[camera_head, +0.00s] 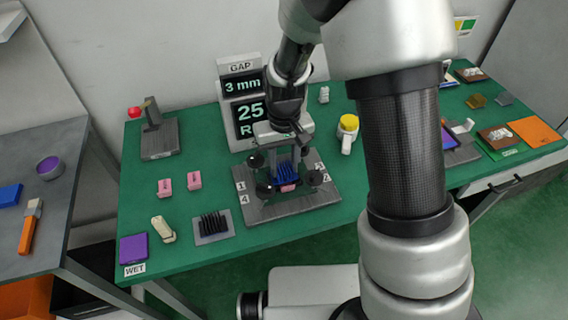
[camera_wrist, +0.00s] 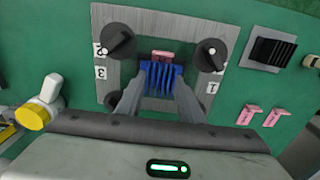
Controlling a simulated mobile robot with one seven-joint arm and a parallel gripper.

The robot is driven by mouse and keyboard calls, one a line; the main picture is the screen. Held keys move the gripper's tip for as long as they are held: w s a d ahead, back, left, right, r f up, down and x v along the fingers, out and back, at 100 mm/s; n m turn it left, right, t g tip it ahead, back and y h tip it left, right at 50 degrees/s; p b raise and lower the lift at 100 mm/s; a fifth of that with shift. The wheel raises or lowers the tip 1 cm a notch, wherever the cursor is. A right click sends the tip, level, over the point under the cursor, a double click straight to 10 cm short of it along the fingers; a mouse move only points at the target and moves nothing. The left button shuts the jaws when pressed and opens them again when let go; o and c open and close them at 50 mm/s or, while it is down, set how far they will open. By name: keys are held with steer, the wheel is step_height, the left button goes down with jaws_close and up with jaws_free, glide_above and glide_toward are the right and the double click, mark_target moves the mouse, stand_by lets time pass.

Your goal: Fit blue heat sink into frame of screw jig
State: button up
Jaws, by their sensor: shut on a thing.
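The blue heat sink (camera_head: 284,171) is between the fingers of my gripper (camera_head: 282,178), fins showing; the wrist view also shows the heat sink (camera_wrist: 161,78) with a finger on each side. It is over the middle of the screw jig, a grey plate (camera_head: 300,202) with black knobs and numbered corners. The jig plate (camera_wrist: 122,22) shows in the wrist view, with a knob (camera_wrist: 117,41) and another knob (camera_wrist: 211,54) flanking the heat sink. A pink block (camera_wrist: 162,54) lies just beyond the heat sink. I cannot tell whether the heat sink touches the jig's frame, which my fingers partly hide.
A display (camera_head: 242,98) reading GAP 3 mm stands behind the jig. Left of the jig are two pink pieces (camera_head: 180,183), a black finned heat sink (camera_head: 213,224), a purple WET pad (camera_head: 133,248) and a red-knobbed lever fixture (camera_head: 157,135). A yellow-topped bottle (camera_head: 347,130) stands right.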

steer(key=shift+f+b, duration=0.5)
steer(key=shift+f, duration=0.25)
steer(key=o, duration=1.1)
step_height(320, 180, up, 18)
steer(key=shift+f+p, duration=0.25)
steer(key=shift+p, duration=0.95)
